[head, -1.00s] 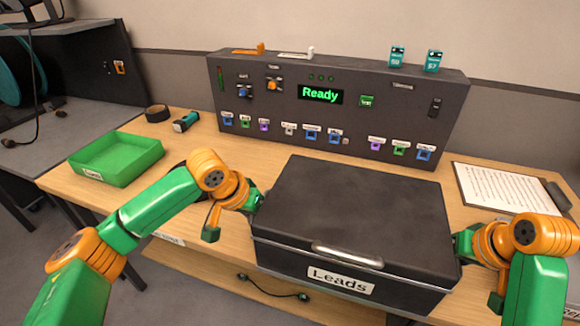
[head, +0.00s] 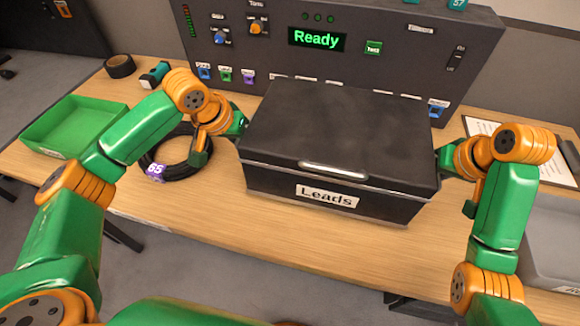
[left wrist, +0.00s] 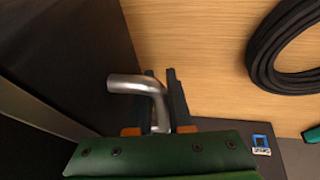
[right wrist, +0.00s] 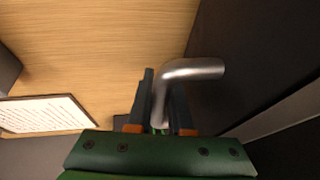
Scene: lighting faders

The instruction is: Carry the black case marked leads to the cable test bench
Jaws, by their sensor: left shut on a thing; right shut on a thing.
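The black case (head: 340,125) marked Leads is upright with its lid shut. It is over the wooden bench (head: 215,208), close in front of the grey test panel (head: 385,45) reading Ready. I cannot tell whether it touches the bench top. My left gripper (head: 240,125) is shut on the metal handle (left wrist: 135,84) at the case's left side. My right gripper (head: 446,160) is shut on the matching handle (right wrist: 195,69) at its right side. The case hides part of the panel's lower row of sockets.
A coiled black cable (head: 180,165) tagged 65 lies left of the case. A green tray (head: 40,143), a tape roll (head: 120,66) and a teal tool (head: 155,73) are farther left. A clipboard (head: 480,127) and a grey tray (head: 550,225) are at right.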

